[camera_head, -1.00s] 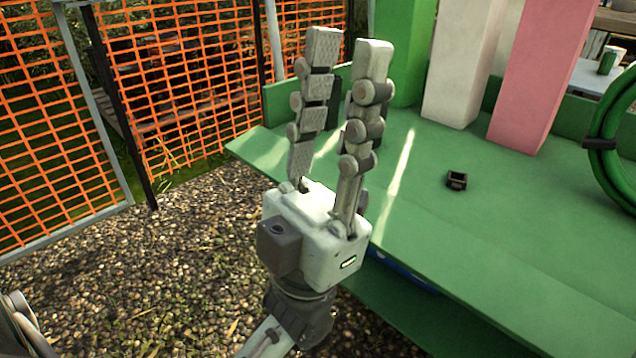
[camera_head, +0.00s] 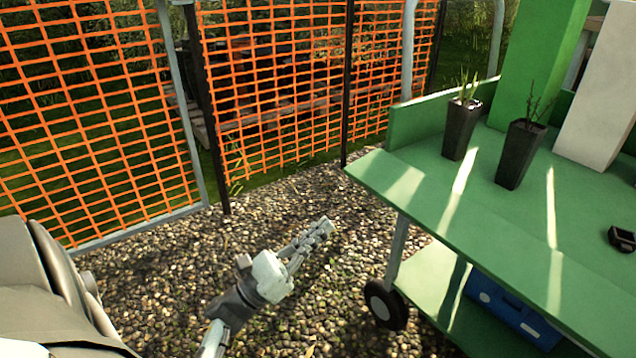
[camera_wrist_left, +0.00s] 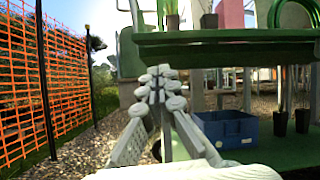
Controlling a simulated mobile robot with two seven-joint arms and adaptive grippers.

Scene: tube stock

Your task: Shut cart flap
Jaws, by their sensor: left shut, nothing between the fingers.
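The green cart (camera_head: 573,222) stands at the right in the head view. Its flap (camera_head: 400,183) appears to be the green board along the near edge of the top, folded outward and roughly level. My left gripper (camera_head: 325,226) is shut and empty, over the gravel left of the cart's leg, apart from the flap in the picture. In the left wrist view the closed fingers (camera_wrist_left: 160,82) point forward, with the green board edge (camera_wrist_left: 240,52) above and to the right. My right gripper is in neither view.
Two dark plant pots (camera_head: 459,129) and tall blocks (camera_head: 541,62) stand on the cart. A blue crate (camera_head: 510,312) is on the lower shelf, near a wheel (camera_head: 385,305). Orange mesh fence (camera_head: 90,120) stands behind. Gravel (camera_head: 300,195) is open between fence and cart.

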